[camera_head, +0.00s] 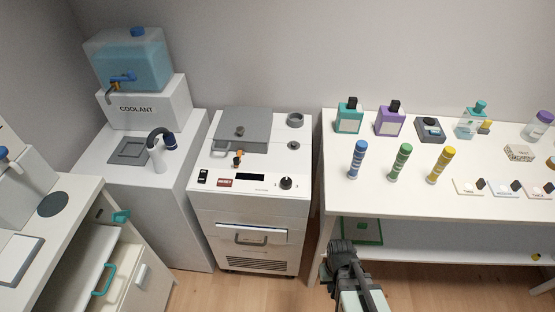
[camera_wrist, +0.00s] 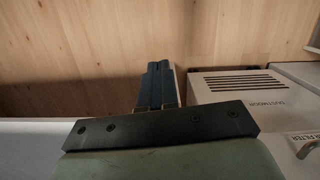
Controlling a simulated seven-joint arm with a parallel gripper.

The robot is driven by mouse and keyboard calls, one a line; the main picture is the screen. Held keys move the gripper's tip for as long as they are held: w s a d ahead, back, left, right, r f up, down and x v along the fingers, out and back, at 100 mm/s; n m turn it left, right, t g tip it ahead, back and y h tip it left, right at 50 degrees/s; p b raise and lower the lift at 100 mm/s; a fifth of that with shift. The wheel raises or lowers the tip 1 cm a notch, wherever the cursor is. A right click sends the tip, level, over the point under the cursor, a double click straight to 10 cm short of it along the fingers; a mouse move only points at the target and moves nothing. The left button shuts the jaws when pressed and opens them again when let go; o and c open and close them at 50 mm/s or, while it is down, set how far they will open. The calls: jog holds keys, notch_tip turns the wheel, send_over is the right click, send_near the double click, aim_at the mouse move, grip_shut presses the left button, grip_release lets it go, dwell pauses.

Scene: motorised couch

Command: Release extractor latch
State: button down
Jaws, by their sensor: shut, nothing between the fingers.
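A white cabinet machine (camera_head: 250,195) stands left of centre in the head view. It has a grey lid (camera_head: 243,124) on top, with a small orange-and-dark catch (camera_head: 237,159) at the lid's front edge. I cannot tell whether this catch is the extractor latch. In the wrist view a white vented unit (camera_wrist: 237,84) stands to the right of my gripper (camera_wrist: 159,68), partly cut off, with a part labelled FILTER (camera_wrist: 301,143) beside it. My gripper is shut and empty, its fingers together over the wooden floor. In the head view my arm reaches in from the bottom, right of the machine.
A drawer handle (camera_head: 251,239) and vents are on the machine's front. A coolant tank (camera_head: 130,62) stands at the left. The right table (camera_head: 400,199) carries bottles and coloured tubes, with a green tray (camera_head: 362,231) below. The wooden floor (camera_head: 195,290) is bare in front.

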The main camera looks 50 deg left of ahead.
jog(key=s+a+r+n+t+y, duration=0.1)
jog(key=s+a+r+n+y, duration=0.1)
jog(key=s+a+r, duration=0.6)
jog(key=s+a+r+n+t+y, duration=0.1)
jog(key=s+a+r+n, duration=0.25)
jog(key=a+r, duration=0.8)
jog(key=s+a+r+n+t+y, duration=0.2)
jog(key=s+a+r, duration=0.45)
jog(key=a, duration=0.75)
jog(key=w+a+r+t, duration=0.1)
jog(key=a+r, duration=0.2)
jog(key=r, duration=0.2)
jog(key=w+a+r+t+y, duration=0.1)
jog(key=a+r+t, duration=0.1)
jog(key=r, duration=0.3)
jog(key=shift+a+r+m, duration=0.4)
jog(key=shift+a+m, duration=0.05)
jog(key=shift+a, duration=0.3)
